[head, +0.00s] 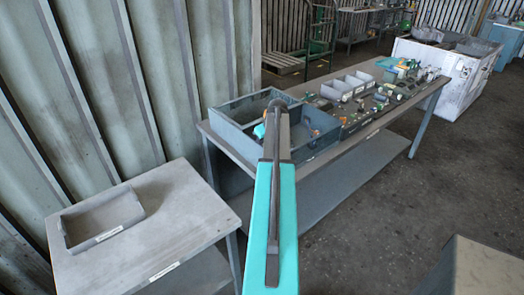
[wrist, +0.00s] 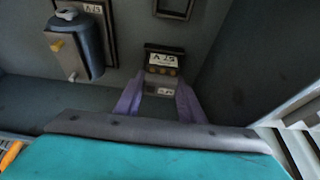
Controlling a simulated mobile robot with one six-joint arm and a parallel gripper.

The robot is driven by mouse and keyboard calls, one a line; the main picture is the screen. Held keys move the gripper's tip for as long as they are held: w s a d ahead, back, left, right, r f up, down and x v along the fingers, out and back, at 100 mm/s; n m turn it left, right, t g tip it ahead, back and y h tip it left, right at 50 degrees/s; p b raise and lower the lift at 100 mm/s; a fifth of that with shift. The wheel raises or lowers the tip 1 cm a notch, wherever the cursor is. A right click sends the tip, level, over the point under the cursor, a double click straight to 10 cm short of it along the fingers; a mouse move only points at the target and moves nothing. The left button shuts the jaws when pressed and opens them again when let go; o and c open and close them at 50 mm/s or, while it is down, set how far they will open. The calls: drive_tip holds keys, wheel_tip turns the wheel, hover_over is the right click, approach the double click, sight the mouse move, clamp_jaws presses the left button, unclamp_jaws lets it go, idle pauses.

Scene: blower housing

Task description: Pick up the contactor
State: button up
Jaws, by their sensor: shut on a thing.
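The contactor (wrist: 162,71) is a small dark block with a white label and orange-brown terminals, seen in the wrist view. My gripper (wrist: 160,92) has its two purple fingers shut on the contactor, one on each side. The contactor is in or just above a grey bin; I cannot tell whether it still touches the bin.
A small table (head: 185,215) at left bears an empty-looking grey tray (head: 125,205). Small bins (head: 338,88) and several parts stand along the long bench. A corrugated wall is behind.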

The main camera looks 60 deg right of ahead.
drive_tip(key=shift+r, duration=0.15)
drive_tip(key=shift+r+b, duration=1.7)
drive_tip(key=shift+r, duration=3.2)
drive_tip(key=shift+w, duration=0.1)
